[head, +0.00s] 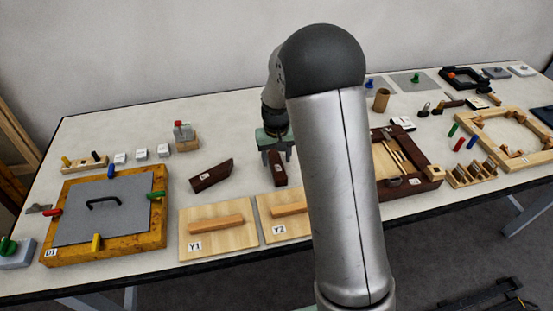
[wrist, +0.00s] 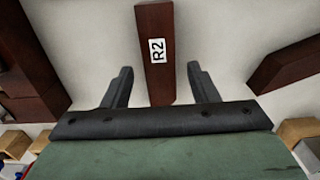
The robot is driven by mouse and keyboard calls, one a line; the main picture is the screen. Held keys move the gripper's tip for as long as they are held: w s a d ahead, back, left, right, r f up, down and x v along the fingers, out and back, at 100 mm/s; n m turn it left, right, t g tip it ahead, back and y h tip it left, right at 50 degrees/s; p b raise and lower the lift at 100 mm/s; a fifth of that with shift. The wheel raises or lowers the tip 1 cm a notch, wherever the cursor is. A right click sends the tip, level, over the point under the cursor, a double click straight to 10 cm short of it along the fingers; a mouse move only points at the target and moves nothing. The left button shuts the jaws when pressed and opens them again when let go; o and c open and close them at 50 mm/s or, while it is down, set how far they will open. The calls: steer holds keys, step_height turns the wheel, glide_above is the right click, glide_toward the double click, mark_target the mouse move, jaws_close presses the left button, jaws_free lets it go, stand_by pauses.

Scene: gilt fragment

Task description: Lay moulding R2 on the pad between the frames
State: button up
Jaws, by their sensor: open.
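Moulding R2 is a dark red-brown bar with a white label. It lies on the table below my gripper (head: 276,156) in the head view and shows in the wrist view (wrist: 155,85). My gripper (wrist: 160,69) is open, with one finger on each side of R2's near end and visible gaps to both. A similar dark moulding (head: 211,175) lies to the left, and it shows at the right of the wrist view (wrist: 288,64). A dark red frame (head: 427,174) stands right of my arm, partly hidden by it. I cannot make out for sure which surface is the pad between the frames.
Boards Y1 (head: 190,250) and Y2 (head: 267,234), each with a wooden bar, lie at the front edge. A clamped wooden frame D1 (head: 105,256) is at the left. A pale wooden frame (head: 540,158) is at the right. The table behind R2 is partly clear.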

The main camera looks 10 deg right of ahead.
mark_target(277, 163)
step_height(277, 163, up, 10)
steer(key=b, duration=0.1)
steer(key=s, duration=2.9)
steer(key=shift+r+t, duration=0.3)
steer(key=shift+r, duration=0.15)
